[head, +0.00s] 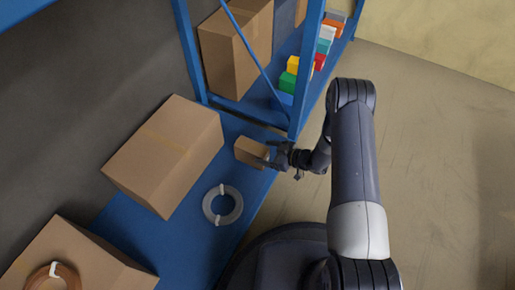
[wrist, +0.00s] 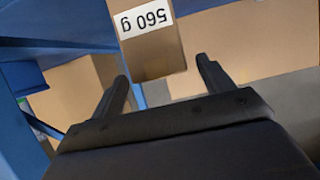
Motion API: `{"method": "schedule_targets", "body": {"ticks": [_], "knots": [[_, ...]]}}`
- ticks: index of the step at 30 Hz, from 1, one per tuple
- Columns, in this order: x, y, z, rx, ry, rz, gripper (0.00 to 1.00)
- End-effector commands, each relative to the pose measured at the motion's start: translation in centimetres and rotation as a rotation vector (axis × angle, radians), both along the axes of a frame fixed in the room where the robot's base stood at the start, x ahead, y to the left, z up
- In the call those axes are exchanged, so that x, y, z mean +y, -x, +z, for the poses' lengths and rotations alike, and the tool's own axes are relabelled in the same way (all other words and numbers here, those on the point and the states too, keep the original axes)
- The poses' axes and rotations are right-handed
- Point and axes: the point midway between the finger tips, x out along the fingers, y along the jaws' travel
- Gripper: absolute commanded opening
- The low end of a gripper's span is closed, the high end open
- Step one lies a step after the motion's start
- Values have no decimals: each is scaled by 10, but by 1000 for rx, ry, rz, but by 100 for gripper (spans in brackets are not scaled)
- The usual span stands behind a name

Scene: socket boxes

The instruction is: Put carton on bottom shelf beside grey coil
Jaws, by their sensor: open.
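The small brown carton (head: 250,152) is on or just above the blue shelf board (head: 243,181), beyond the grey coil. In the wrist view the carton (wrist: 150,45) shows a white "560 g" label, upside down. The grey coil (head: 238,206) lies flat on the board, nearer than the carton and apart from it. My gripper (head: 268,158) is at the carton's right end. In the wrist view its open fingers (wrist: 163,70) stand to either side of the carton's near end, with gaps visible. Whether the carton's underside touches the board is hidden.
A large brown box (head: 165,155) stands left of the carton and coil. Another box (head: 75,250) with a brown coil (head: 40,275) on it stands at the lower left. A blue rack post (head: 307,75) rises close behind my gripper. Bare board lies around the grey coil.

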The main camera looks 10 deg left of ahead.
Motion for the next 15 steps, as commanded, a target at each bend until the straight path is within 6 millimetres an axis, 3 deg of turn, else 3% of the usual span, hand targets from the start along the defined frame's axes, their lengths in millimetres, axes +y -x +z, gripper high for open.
{"method": "schedule_targets", "body": {"ticks": [6,15], "knots": [[-39,13,19,1,0,-4,76],[-57,20,25,-1,0,0,76]]}}
